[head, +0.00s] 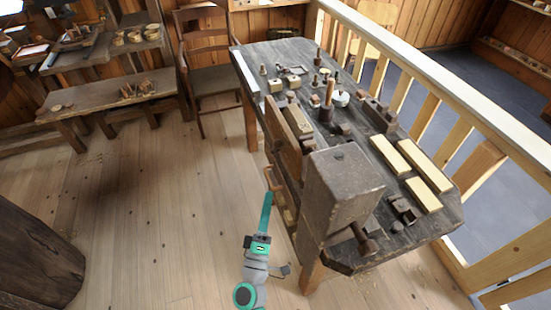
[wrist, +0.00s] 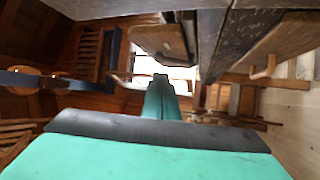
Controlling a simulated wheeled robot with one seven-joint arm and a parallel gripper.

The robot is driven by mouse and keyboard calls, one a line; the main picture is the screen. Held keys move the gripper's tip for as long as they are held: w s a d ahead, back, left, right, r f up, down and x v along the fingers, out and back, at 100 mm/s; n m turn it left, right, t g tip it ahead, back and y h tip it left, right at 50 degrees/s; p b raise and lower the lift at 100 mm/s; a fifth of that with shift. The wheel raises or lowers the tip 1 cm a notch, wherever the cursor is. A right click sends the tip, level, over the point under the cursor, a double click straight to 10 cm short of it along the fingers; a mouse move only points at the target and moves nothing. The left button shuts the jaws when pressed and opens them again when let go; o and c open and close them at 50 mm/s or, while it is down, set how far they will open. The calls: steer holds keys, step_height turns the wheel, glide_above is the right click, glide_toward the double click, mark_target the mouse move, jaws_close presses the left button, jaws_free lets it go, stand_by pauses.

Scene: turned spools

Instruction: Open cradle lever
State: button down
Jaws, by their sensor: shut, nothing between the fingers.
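A curved, reddish-brown wooden handle (head: 271,178), which looks like the cradle lever, sticks out from the side of the workbench below the wooden vise boards. My gripper (head: 267,196) points up at it from below, with its tip close to the handle's lower end. I cannot tell whether they touch. In the wrist view, my gripper (wrist: 160,80) shows as narrow green fingers with a dark tip, shut with nothing held. A small wooden handle (wrist: 264,68) hangs under a board at the right of that view; I cannot tell if it is the same one.
The dark workbench (head: 352,258) carries pale wood blocks (head: 407,168), turned spools and small tools. A big wooden vise block (head: 342,185) stands at its near corner. A railing (head: 447,90) runs behind. The plank floor (head: 165,200) to the left is clear. A chair (head: 212,77) stands beyond.

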mark_target(276, 147)
steer(key=shift+r, duration=0.1)
steer(key=x, duration=1.4)
steer(key=shift+d, duration=0.1)
